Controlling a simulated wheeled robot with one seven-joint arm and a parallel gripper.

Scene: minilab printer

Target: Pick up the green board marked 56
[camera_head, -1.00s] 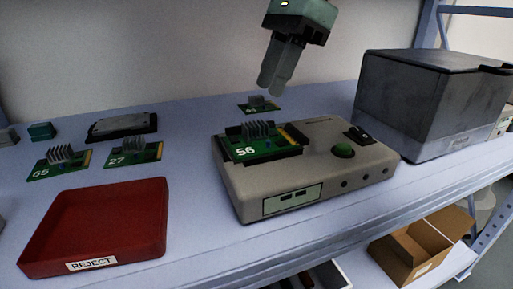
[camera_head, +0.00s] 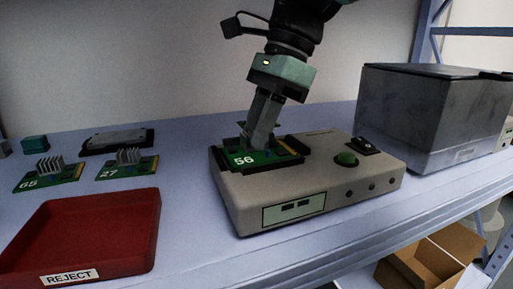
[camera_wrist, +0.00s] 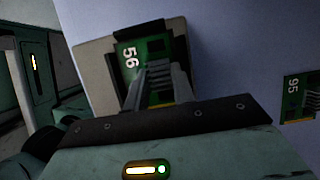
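The green board marked 56 (camera_head: 243,159) lies on top of the beige tester box (camera_head: 236,191), in a dark holder. It carries a grey finned heat sink (camera_wrist: 158,78), seen in the wrist view. My gripper (camera_head: 262,143) is down at the board. Its two fingers stand apart, one on each side of the heat sink. The fingers hide most of the heat sink in the head view. Whether they touch it I cannot tell. The board sits in place on the box.
Boards 65 (camera_head: 38,181) and 27 (camera_head: 118,173) lie at left, behind the red REJECT tray (camera_head: 135,235). A large grey box (camera_head: 425,115) stands at right.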

